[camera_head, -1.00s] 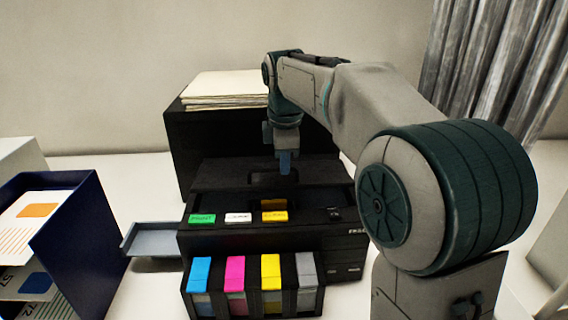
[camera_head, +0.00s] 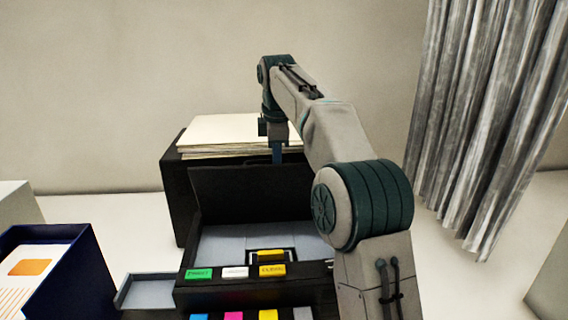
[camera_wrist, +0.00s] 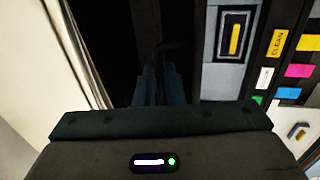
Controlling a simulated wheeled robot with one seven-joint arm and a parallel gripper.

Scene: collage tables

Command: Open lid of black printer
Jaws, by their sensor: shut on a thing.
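The black printer (camera_head: 305,269) stands on the table at the lower middle, with green, white and yellow labels along its front edge. Its black lid (camera_head: 240,190) is tilted up at the back, close to upright, and the grey inside (camera_head: 222,243) shows with a yellow piece (camera_head: 270,254) in it. My gripper (camera_head: 277,152) is at the lid's top edge, shut on it. In the wrist view my blue fingers (camera_wrist: 160,84) are close together on a dark part of the lid. The exact grip point is too dark to make out.
A black box (camera_head: 178,205) with a paper stack (camera_head: 220,128) on top stands right behind the printer. A grey tray (camera_head: 145,292) juts out at the printer's left. A dark blue holder (camera_head: 78,270) with sheets is at far left. A grey curtain (camera_head: 485,110) hangs at right.

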